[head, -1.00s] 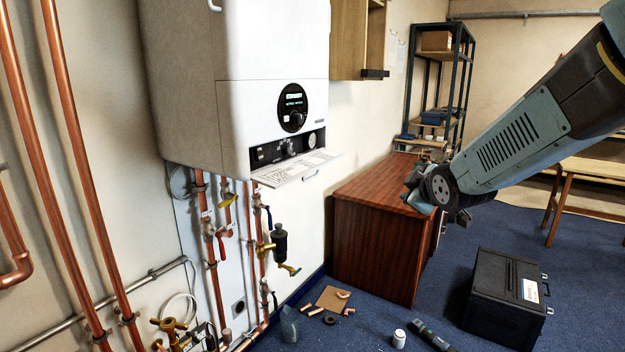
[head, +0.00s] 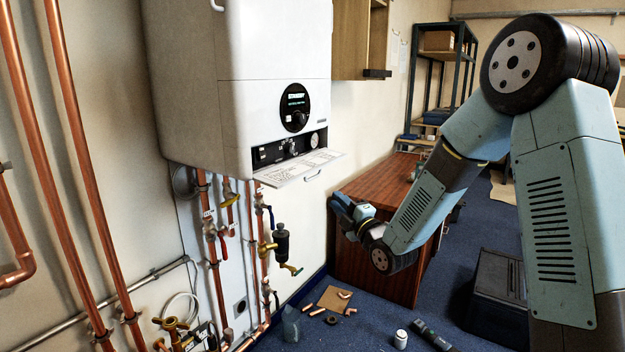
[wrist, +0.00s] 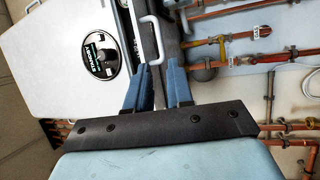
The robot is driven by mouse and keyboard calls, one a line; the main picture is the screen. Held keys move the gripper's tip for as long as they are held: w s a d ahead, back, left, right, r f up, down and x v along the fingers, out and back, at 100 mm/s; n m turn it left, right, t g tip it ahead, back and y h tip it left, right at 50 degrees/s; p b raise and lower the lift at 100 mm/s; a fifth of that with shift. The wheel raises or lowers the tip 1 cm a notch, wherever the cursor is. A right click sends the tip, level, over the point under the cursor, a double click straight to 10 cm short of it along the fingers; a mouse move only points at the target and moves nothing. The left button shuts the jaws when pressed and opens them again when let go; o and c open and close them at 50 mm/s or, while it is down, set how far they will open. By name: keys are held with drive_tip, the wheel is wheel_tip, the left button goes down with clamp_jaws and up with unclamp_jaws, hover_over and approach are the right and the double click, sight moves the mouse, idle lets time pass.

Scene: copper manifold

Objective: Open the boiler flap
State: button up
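The white boiler (head: 240,80) hangs on the wall at the left of the head view. Its flap (head: 300,168) juts out from the bottom front, roughly level, with printed text on its upper face. The control panel (head: 288,147) above it is exposed. The flap's small handle (head: 312,176) is at its front edge. My gripper (head: 335,203) is below and right of the handle, apart from it. In the wrist view my gripper (wrist: 157,70) is open with nothing between its blue fingers, and a white handle (wrist: 152,25) shows just beyond the tips.
Copper pipes and valves (head: 222,235) run below the boiler. A wooden cabinet (head: 375,245) stands behind my gripper. A black case (head: 495,290) and a white can (head: 401,339) are on the blue floor. A wall cupboard (head: 352,40) hangs right of the boiler.

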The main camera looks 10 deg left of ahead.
sight(312, 178)
drive_tip(key=x, duration=1.4)
drive_tip(key=shift+s, duration=0.1)
clamp_jaws()
